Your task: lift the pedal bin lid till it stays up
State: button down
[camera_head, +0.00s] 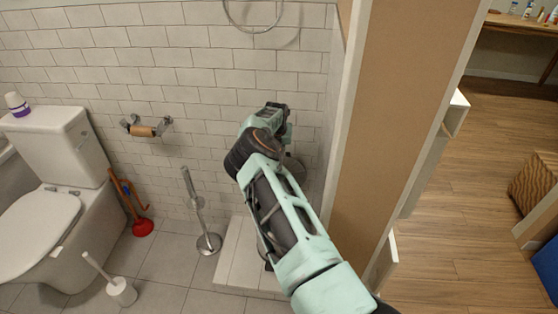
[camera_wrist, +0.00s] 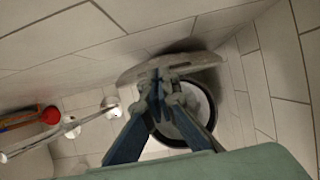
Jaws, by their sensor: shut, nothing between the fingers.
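The pedal bin (camera_wrist: 211,99) shows in the wrist view behind and right of my fingers, with a dark round rim around a pale inside. Its grey lid (camera_wrist: 205,60) appears raised, standing up at the wall side of the rim. My gripper (camera_wrist: 160,84) is shut and empty, its fingertips overlapping the lid in the picture; I cannot tell if they touch it. In the head view my arm hides most of the bin. A grey piece that looks like the lid (camera_head: 295,168) shows right of my arm, and my fingertips are hidden.
The bin stands in a tight corner between the tiled wall (camera_head: 190,90) and a wooden partition (camera_head: 385,110). A paper holder stand (camera_head: 208,242), red plunger (camera_head: 143,227), toilet brush (camera_head: 121,291) and toilet (camera_head: 65,190) are to the left. Grey floor is free between them.

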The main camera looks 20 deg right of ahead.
jog(key=shift+w+d+b, duration=0.25)
jog(key=shift+w+b, duration=0.1)
jog(key=shift+w, duration=0.2)
dwell(0.4)
